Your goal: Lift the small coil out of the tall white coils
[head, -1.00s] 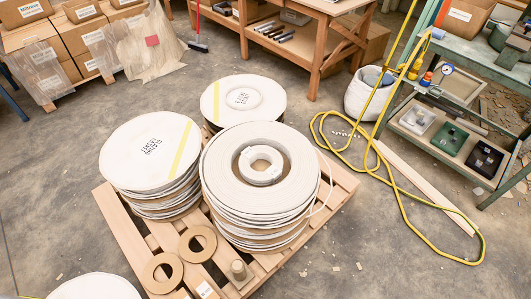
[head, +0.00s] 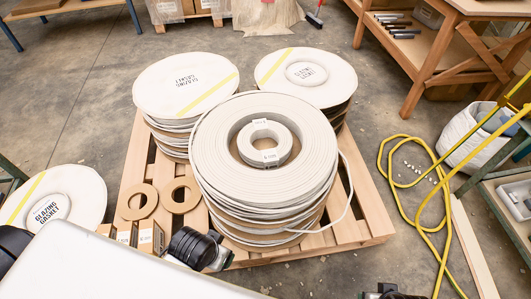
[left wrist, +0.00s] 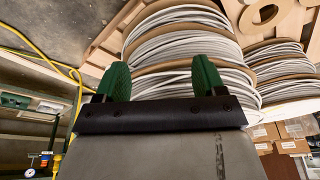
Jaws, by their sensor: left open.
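The small white coil (head: 280,137) lies in the round centre opening of the top large white coil, with a gap around it. A paper tag shows on its near side. The tall stack of white coils (head: 215,140) stands on the pallet. In the left wrist view, coil sides (left wrist: 165,50) show behind my left gripper (left wrist: 161,80), whose two green fingers are wide apart with nothing between them. In the head view, black and grey parts of my left arm show near the stack's front left; the fingers do not show.
The wooden pallet (head: 373,222) also bears two other coil stacks (head: 180,75) (head: 335,70) and brown rings (head: 138,203). Another coil (head: 85,190) is at left. A loose strand hangs right of the tall stack.

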